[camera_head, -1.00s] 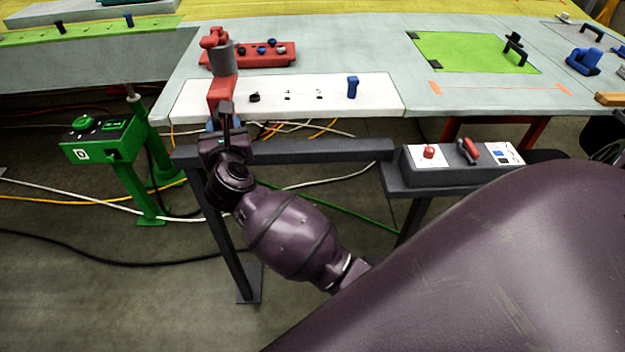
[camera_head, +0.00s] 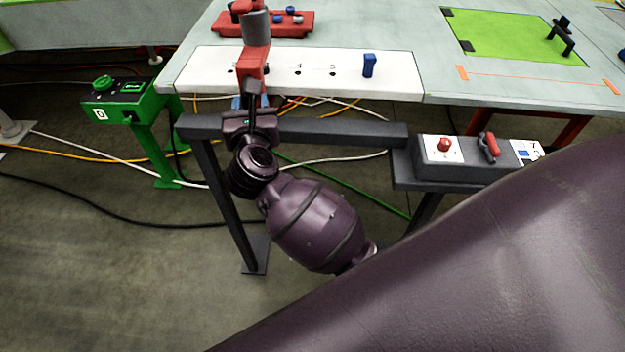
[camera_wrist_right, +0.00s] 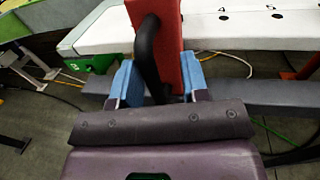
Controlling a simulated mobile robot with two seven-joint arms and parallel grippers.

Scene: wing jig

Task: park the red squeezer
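The red squeezer (camera_head: 252,68) is upright in my right gripper (camera_head: 252,100), with a grey cylinder above its red lower body. In the right wrist view its red body (camera_wrist_right: 172,45) and curved black lever stand between the blue fingertips of my right gripper (camera_wrist_right: 160,84), which is closed around it. In the head view the squeezer overlaps the left part of a white panel (camera_head: 330,85) along the table's front edge. I cannot tell whether it touches the panel. The panel has small dark marked holes and a blue peg (camera_head: 369,65) on it. My left gripper is out of view.
A red tray (camera_head: 290,30) with blue knobs lies behind the panel. A dark rail (camera_head: 340,133) runs before the table, with a control box (camera_head: 465,160) at its right. A green post box (camera_head: 125,105) stands at the left. A green mat (camera_head: 510,35) lies farther right.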

